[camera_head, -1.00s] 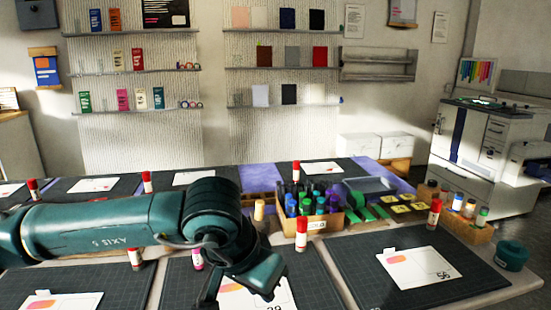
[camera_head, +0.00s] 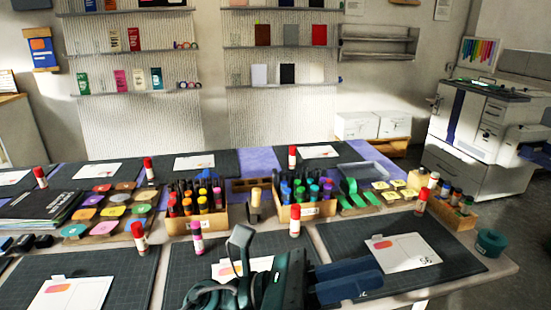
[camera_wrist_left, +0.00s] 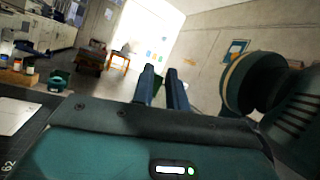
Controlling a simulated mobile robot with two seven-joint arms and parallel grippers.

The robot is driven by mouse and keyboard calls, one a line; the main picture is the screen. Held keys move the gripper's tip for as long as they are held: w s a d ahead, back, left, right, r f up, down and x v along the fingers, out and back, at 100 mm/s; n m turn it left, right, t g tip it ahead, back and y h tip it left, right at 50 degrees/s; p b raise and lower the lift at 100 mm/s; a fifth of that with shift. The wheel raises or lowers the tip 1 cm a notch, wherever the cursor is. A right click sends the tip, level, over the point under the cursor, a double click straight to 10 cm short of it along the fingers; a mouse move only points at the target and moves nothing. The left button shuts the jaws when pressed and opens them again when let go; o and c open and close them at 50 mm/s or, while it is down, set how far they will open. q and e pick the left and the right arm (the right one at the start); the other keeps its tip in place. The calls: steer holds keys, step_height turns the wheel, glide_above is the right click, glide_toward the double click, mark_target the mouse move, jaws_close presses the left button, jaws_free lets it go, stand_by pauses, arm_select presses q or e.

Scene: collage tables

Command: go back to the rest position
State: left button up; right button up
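My left gripper (camera_head: 350,278) is low in the middle of the head view, its two blue fingers pointing right over the near mats. In the left wrist view its fingers (camera_wrist_left: 166,90) stand a little apart, with background showing through the narrow gap and nothing held. My left arm's dark teal links (camera_head: 240,285) are bunched at the bottom edge of the head view and cover part of a card (camera_head: 225,272) on the near middle mat. My right gripper is not in view.
Marker boxes (camera_head: 209,222) and (camera_head: 306,215) stand mid-table. A card (camera_head: 402,251) lies on the near right mat. Shelves line the back wall.

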arm_select(q)
steer(key=w+a+f+n+t+y+p, duration=0.1)
steer(key=w+a+f+n+t+y, duration=0.4)
steer(key=n, duration=0.6)
steer(key=w+a+f+n+t+y+p, duration=0.1)
steer(key=a+f+n+t+y, duration=0.15)
steer(key=n+t, duration=0.65)
steer(key=w+a+f+n+t+y+p, duration=0.25)
steer(key=a+n+t+y, duration=0.2)
steer(key=n, duration=0.85)
steer(key=s+a+f+n+g+y, duration=0.2)
steer(key=s+a+f+n, duration=0.2)
steer(key=f+n, duration=0.1)
steer(key=s+a+f+n+g+y+p, duration=0.1)
steer(key=s+a+f+n+g+y, duration=0.1)
steer(key=f, duration=0.6)
steer(key=s+a+f+n+g+y, duration=0.3)
steer(key=s+a+f+n, duration=0.2)
steer(key=f+n, duration=0.2)
steer(key=shift+s+a+n+p, duration=0.3)
steer(key=shift+s+n, duration=0.1)
steer(key=shift+n, duration=0.6)
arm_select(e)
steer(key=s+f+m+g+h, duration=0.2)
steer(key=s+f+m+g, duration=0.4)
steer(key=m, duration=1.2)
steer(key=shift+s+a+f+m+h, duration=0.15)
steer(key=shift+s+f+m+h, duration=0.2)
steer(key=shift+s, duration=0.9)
